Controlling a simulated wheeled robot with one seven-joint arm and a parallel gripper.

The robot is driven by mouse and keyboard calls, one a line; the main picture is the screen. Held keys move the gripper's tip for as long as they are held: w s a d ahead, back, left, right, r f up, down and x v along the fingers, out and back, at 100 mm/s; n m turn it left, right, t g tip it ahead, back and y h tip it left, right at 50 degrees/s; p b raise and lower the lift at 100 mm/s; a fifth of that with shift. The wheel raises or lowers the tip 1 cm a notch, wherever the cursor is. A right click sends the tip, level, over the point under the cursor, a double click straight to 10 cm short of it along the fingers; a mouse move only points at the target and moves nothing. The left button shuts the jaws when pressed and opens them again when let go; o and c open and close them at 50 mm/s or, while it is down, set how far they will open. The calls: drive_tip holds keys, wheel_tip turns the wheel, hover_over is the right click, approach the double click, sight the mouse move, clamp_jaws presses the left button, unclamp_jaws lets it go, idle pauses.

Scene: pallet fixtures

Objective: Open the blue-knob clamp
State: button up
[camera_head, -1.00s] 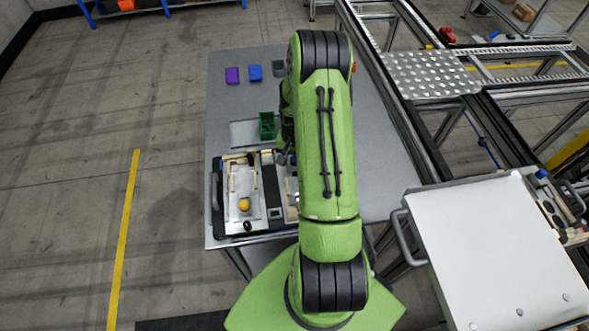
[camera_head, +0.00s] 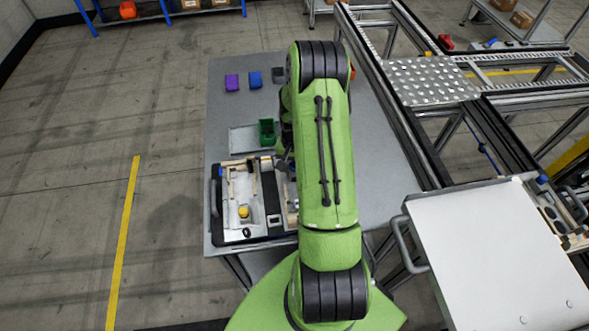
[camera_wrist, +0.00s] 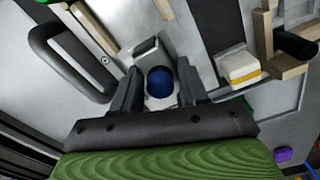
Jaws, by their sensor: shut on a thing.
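The blue knob (camera_wrist: 160,83) of the clamp shows in the wrist view, between the two dark fingers of my gripper (camera_wrist: 160,88). My gripper is shut on it. A light metal part of the clamp (camera_wrist: 147,50) stands just beyond the knob. In the head view my green arm covers most of the gripper and the clamp, at the right part of the pallet fixture (camera_head: 262,232) on the grey table.
A yellow knob (camera_head: 243,211) sits on the fixture's left part. A black handle (camera_wrist: 68,62) and wooden strips lie near my fingers, with a white-and-yellow block (camera_wrist: 240,69) to the right. A green bin (camera_head: 266,132) and purple (camera_head: 232,82) and blue (camera_head: 255,79) boxes stand farther back.

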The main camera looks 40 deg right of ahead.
drive_tip(key=shift+w+d, duration=0.4)
drive_tip(key=shift+w, duration=0.2)
drive_tip(key=shift+w+d, duration=0.35)
drive_tip(key=shift+w, duration=0.2)
drive_tip(key=o, duration=0.6)
drive_tip(key=shift+s+a+r, duration=0.1)
drive_tip(key=shift+s, duration=0.05)
wheel_tip(320, 180, up, 8)
drive_tip(key=p, duration=0.4)
